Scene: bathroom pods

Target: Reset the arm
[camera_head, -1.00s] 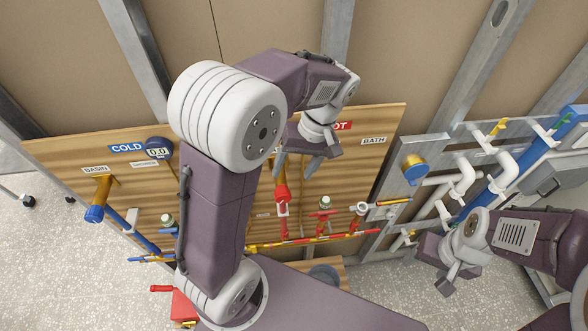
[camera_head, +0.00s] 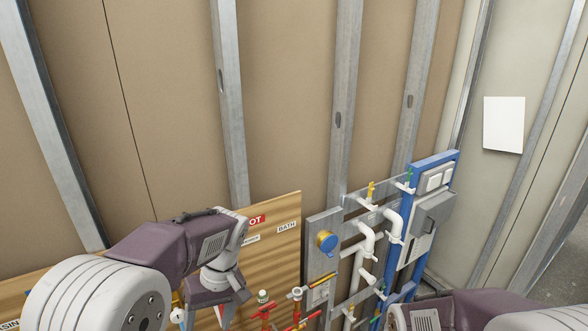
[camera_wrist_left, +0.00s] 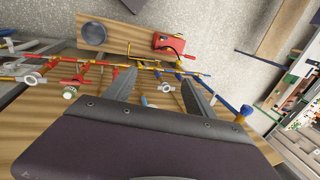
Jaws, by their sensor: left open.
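My left gripper (camera_head: 206,314) is low in the head view, in front of the wooden plumbing board (camera_head: 280,222). In the left wrist view its two fingers (camera_wrist_left: 158,88) are spread apart with nothing between them. Red valves and pipes (camera_wrist_left: 85,72) lie beyond the fingers, and the gripper seems apart from them. Part of my right arm (camera_head: 450,315) shows at the bottom right of the head view. Its gripper is below the picture edge.
A metal frame with white pipes (camera_head: 367,240) and a blue panel (camera_head: 410,225) stand right of the board. Metal studs (camera_head: 230,100) line the wall. A white sheet (camera_head: 504,124) hangs at right. A red box (camera_wrist_left: 169,43) shows in the wrist view.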

